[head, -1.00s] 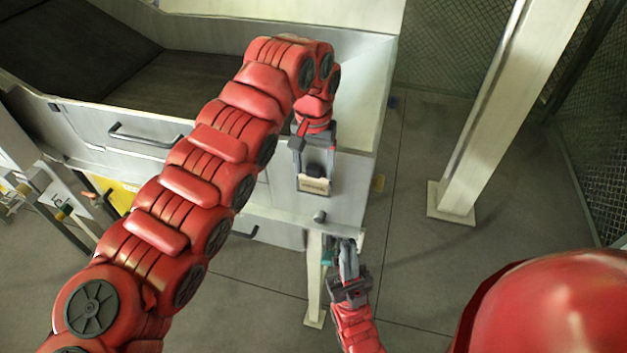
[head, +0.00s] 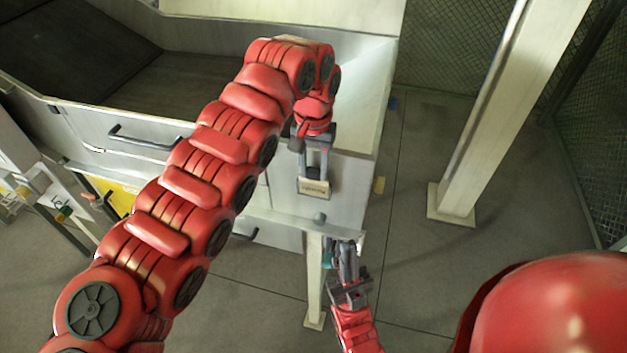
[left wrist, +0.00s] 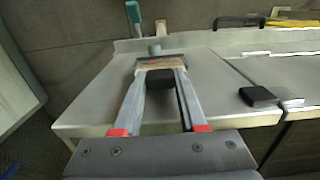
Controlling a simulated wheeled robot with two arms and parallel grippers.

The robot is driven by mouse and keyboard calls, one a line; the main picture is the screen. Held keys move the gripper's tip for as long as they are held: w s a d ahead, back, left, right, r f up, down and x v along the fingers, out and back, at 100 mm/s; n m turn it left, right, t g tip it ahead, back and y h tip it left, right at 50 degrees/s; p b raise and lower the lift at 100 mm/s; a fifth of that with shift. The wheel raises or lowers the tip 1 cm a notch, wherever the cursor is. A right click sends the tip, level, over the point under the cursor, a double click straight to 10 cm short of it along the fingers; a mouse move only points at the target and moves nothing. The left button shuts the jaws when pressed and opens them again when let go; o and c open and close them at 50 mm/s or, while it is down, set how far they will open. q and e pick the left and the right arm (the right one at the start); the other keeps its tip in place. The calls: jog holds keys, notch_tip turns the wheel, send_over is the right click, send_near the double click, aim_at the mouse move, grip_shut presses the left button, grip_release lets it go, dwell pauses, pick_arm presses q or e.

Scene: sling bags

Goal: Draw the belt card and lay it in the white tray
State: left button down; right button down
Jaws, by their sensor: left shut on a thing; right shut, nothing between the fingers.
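My left gripper (head: 314,180) is shut on a small tan card (head: 314,189) with dark lettering, held in front of the pale cabinet. The card also shows in the left wrist view (left wrist: 160,63), edge-on at the fingertips, with a black block (left wrist: 160,80) visible between the fingers. I cannot tell whether the card is clear of the surface behind it. My right gripper (head: 346,246) is shut and empty, lower down, close to a pale post. I cannot pick out a separate white tray with certainty.
A pale cabinet (head: 345,195) with black drawer handles (head: 145,138) fills the left and middle. A thick white post (head: 487,125) stands at the right on the grey floor (head: 400,270). A teal-handled item (left wrist: 133,14) lies beyond the card.

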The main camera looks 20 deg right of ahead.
pick_arm(q)
jog(key=shift+d+r, duration=0.1)
jog(key=shift+r, duration=0.25)
jog(key=shift+r+p, duration=0.45)
jog(key=shift+r, duration=0.3)
jog(key=shift+w+r+p, duration=0.15)
jog(key=shift+r+p, duration=0.6)
jog(key=shift+r, duration=1)
jog(key=shift+r+p, duration=0.3)
jog(key=shift+r, duration=0.25)
jog(key=shift+r, duration=0.1)
jog(key=shift+r+p, duration=1.1)
jog(key=shift+r, duration=0.8)
